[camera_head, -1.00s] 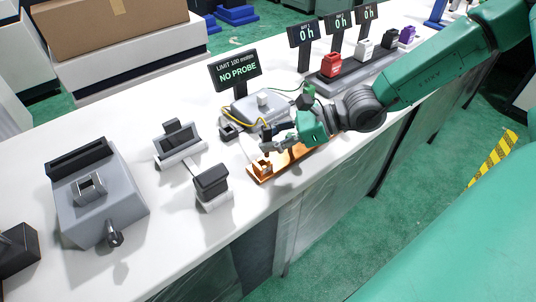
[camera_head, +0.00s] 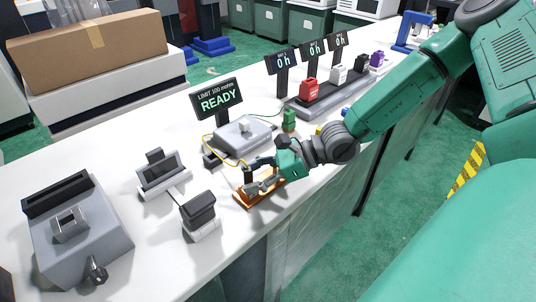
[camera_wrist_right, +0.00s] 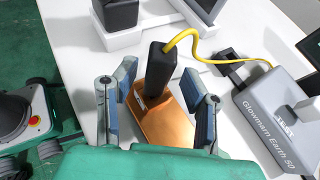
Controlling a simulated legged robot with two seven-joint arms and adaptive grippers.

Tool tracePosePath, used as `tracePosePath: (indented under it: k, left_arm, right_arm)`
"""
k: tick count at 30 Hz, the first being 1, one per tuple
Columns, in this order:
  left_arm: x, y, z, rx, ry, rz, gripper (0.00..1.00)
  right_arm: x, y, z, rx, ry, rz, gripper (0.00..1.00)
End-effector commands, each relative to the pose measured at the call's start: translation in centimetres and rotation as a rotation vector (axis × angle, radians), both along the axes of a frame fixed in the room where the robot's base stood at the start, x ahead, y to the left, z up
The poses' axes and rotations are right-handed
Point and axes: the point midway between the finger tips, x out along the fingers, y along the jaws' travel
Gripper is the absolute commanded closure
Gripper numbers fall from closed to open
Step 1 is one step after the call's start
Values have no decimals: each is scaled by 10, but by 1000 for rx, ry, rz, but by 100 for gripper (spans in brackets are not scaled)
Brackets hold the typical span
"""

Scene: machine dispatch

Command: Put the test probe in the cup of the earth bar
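The black test probe (camera_head: 248,176) with its yellow cable stands upright at the copper-coloured earth bar (camera_head: 243,203). In the right wrist view the probe (camera_wrist_right: 158,72) rises from the end of the earth bar (camera_wrist_right: 168,128), its lower tip in the cup, which the handle mostly hides. My right gripper (camera_head: 262,182) is low over the bar. In the right wrist view its fingers (camera_wrist_right: 158,95) are spread on either side of the probe, with gaps showing. The tester's display (camera_head: 218,101) reads "READY". My left gripper is not in view.
The grey tester (camera_head: 243,135) stands behind the bar, with the yellow cable running to it. A small black-and-white device (camera_head: 199,215) stands left of the bar. A rack (camera_head: 335,97) with coloured blocks is farther back. The bench's front edge is close to the bar.

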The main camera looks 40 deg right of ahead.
Motion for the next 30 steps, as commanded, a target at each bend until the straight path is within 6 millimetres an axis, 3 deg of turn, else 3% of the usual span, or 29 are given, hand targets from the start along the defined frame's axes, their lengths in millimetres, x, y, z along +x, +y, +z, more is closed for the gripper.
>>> tracePosePath:
  k: [12, 22, 26, 30]
  left_arm:
    - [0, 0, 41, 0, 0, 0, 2]
    - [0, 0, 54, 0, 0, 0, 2]
    - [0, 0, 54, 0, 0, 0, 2]
    - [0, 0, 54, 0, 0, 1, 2]
  right_arm:
    - [-37, -62, 36, 5, -4, -3, 61]
    - [-56, -83, 47, -3, 1, 3, 61]
    - [-72, -80, 30, -116, 39, 91, 61]
    - [-117, -80, -16, -444, 117, 376, 61]
